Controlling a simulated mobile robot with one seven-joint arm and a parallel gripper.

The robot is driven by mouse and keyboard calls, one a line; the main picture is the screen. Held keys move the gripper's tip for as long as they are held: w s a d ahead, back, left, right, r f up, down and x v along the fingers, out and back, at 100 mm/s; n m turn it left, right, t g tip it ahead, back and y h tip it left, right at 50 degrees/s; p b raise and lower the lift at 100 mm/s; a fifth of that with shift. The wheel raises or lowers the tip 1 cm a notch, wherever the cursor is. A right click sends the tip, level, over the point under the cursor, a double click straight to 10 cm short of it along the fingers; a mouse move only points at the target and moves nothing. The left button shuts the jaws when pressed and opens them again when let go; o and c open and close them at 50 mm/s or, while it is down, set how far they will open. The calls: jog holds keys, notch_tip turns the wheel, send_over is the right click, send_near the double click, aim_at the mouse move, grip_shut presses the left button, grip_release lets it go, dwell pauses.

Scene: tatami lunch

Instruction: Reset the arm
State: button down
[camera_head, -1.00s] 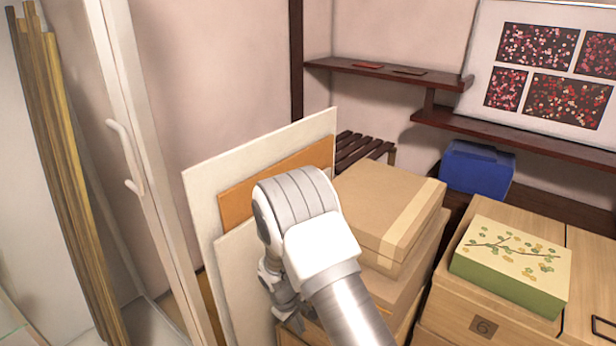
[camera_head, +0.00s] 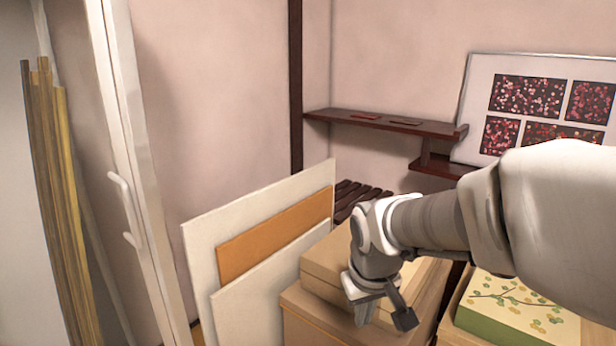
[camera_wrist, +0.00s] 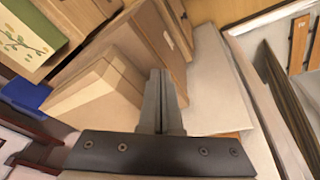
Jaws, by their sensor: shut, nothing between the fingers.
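My gripper (camera_head: 385,312) hangs in front of the stacked cardboard boxes (camera_head: 318,268) in the head view, with my arm reaching in from the right. In the wrist view my gripper's fingers (camera_wrist: 160,75) are together with nothing between them. The boxes (camera_wrist: 105,85) show just beyond and left of the fingers there. My gripper is apart from any held object. My arm hides part of the shelf and of the boxes in the head view.
Leaning panels, white and orange (camera_head: 275,222), stand left of the boxes. A green patterned box (camera_head: 505,310) is at lower right. A dark shelf (camera_head: 385,122) and a framed picture (camera_head: 530,75) are behind. Wooden poles (camera_head: 60,200) and a white door frame (camera_head: 135,170) stand at left.

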jog(key=s+d+r+m+t, duration=0.1)
jog(key=s+d+r+m, duration=0.15)
jog(key=s, duration=0.45)
jog(key=s+d+r+m+t, duration=0.1)
jog(key=s+d+r, duration=0.1)
jog(key=s+r, duration=0.35)
notch_tip(320, 180, up, 21)
jog(key=s+p, duration=0.2)
jog(key=p, duration=2)
jog(key=shift+s+p, duration=0.15)
jog(key=shift+p, duration=0.15)
jog(key=shift+d, duration=0.15)
